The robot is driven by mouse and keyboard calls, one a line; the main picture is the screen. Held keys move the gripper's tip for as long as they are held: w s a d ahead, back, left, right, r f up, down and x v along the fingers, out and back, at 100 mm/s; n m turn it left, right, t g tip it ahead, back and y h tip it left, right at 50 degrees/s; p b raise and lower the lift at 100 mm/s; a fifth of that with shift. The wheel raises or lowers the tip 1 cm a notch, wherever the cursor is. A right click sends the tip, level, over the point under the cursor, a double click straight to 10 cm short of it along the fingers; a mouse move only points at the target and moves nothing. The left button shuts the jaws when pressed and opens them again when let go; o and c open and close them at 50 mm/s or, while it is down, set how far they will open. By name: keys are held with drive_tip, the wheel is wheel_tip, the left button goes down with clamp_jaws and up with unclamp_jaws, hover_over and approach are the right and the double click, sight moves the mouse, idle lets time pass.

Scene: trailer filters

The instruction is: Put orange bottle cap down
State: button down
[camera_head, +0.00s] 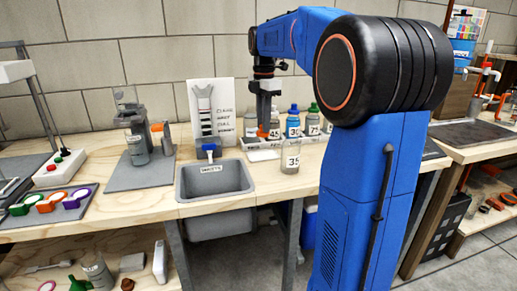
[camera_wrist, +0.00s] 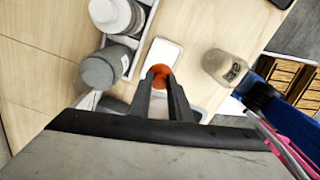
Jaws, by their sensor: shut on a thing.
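My gripper (camera_head: 264,124) points down over the wooden bench beside the bottle rack. It is shut on the orange bottle cap (camera_head: 262,133). In the wrist view the cap (camera_wrist: 160,70) shows between the fingertips of my gripper (camera_wrist: 161,82), over or just beside a small white pad (camera_wrist: 164,52). The pad (camera_head: 263,156) lies on the bench in front of the rack. I cannot tell how high the cap is above it. A clear bottle (camera_head: 290,162) labelled 35 stands uncapped to the right of the pad; it also shows in the wrist view (camera_wrist: 222,66).
The rack (camera_head: 254,144) holds several bottles, including a blue one (camera_head: 293,122) and a green-capped one (camera_head: 313,122). A grey sink (camera_head: 216,184) lies to the left. A white instruction board (camera_head: 209,108) stands behind. Bare bench shows at the wrist view's left.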

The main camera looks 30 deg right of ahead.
drive_tip(key=shift+f, duration=4.25)
drive_tip(key=shift+f, duration=0.1)
drive_tip(key=c, duration=1.6)
unclamp_jaws()
drive_tip(key=shift+c, duration=0.2)
wheel_tip(320, 180, up, 12)
drive_tip(key=shift+r, duration=0.1)
drive_tip(key=s+a+f+m+t, duration=0.1)
drive_tip(key=s+a+f+m, duration=0.4)
drive_tip(key=s, duration=0.5)
drive_tip(key=s+a+f+m+t, duration=0.2)
drive_tip(key=s+a+f+m, duration=0.3)
drive_tip(key=s+f+m, duration=0.2)
drive_tip(key=s+a+f+m+t, duration=0.1)
drive_tip(key=s+a+f+m, duration=0.4)
drive_tip(key=s+f, duration=0.4)
drive_tip(key=s+a, duration=0.1)
drive_tip(key=s, duration=0.3)
drive_tip(key=shift+s+m+t, duration=0.15)
drive_tip(key=shift+m+t, duration=0.25)
